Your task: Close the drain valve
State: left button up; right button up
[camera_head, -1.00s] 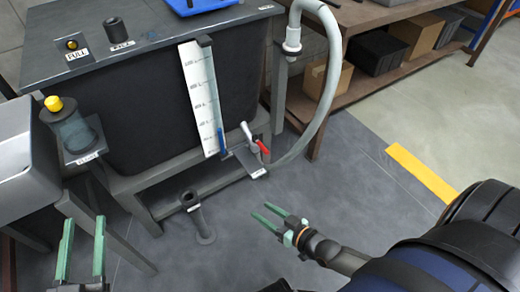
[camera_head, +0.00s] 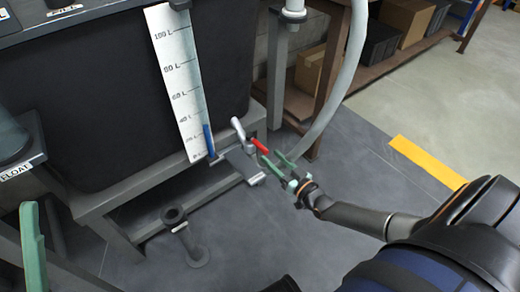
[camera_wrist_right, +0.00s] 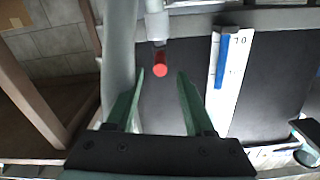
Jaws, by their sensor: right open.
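The drain valve's red handle (camera_head: 259,146) sticks out from the grey pipe fitting (camera_head: 238,128) low at the front of the dark tank (camera_head: 110,100). In the right wrist view the red handle end (camera_wrist_right: 160,70) lies between the two fingertips, with gaps on both sides. My right gripper (camera_head: 273,158) is open, its green fingers at the handle; contact cannot be made out. My left gripper (camera_head: 33,250) is at the left edge, one green finger showing, away from the valve; its other finger is outside the picture.
A white level scale (camera_head: 180,80) with a blue strip stands left of the valve. A grey plate (camera_head: 240,160) sits beside the valve. A pale hose (camera_head: 340,100) curves close behind my right gripper. A short floor pipe (camera_head: 185,235) stands in front; floor to the right is clear.

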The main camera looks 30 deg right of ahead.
aim_at(252, 139)
pick_arm(q)
jog(key=f+b, duration=0.2)
jog(key=f, duration=0.1)
jog(key=shift+w+d+f, duration=0.1)
jog(key=shift+d+f, duration=0.1)
pick_arm(e)
jog(key=w, duration=0.7)
jog(key=shift+a, duration=0.3)
grip_shut()
dwell(0.5)
